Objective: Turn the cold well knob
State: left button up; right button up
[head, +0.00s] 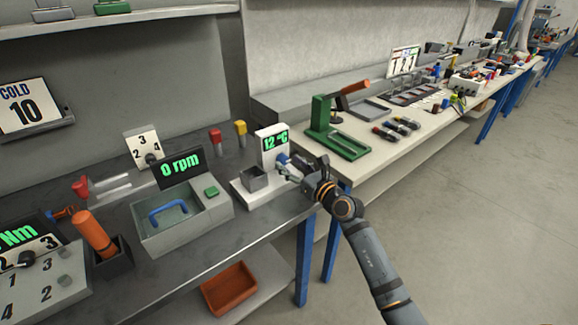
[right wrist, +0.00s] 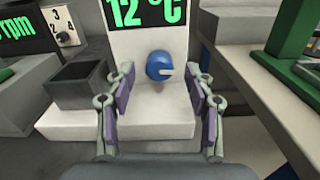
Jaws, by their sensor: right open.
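The cold well is a white unit (head: 268,193) with a green display (head: 274,141) reading 12 °C; the display also shows in the right wrist view (right wrist: 146,10). Its blue knob (right wrist: 160,66) has a pale pointer aimed to the right, and shows partly in the head view (head: 282,159). A grey square well (head: 254,179) sits left of the knob. My right gripper (head: 290,172) is in front of the knob. In the right wrist view my right gripper (right wrist: 158,110) is open, its fingers on either side below the knob, empty and apart from it. My left gripper is out of view.
A sign (head: 23,105) on the left wall reads COLD 10. A grey basin with a blue handle (head: 168,212) and a 0 rpm display (head: 181,167) stand left of the unit. A green press (head: 335,140) stands on the pale bench to the right.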

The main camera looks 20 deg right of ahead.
jog(key=shift+w+a, duration=0.2)
jog(key=shift+w, duration=0.4)
jog(key=shift+c, duration=0.3)
grip_shut()
jog(key=shift+r+p, duration=0.15)
jog(key=shift+p, duration=0.2)
jog(key=m+p, duration=0.1)
jog(key=p, duration=0.1)
jog(key=m+p, duration=0.2)
jog(key=shift+r+p, duration=0.25)
jog(key=shift+p, duration=0.05)
jog(key=shift+f+m+p, duration=0.3)
jog(key=shift+m+p, duration=0.15)
jog(key=shift+m, duration=0.55)
jog(key=shift+f, duration=0.15)
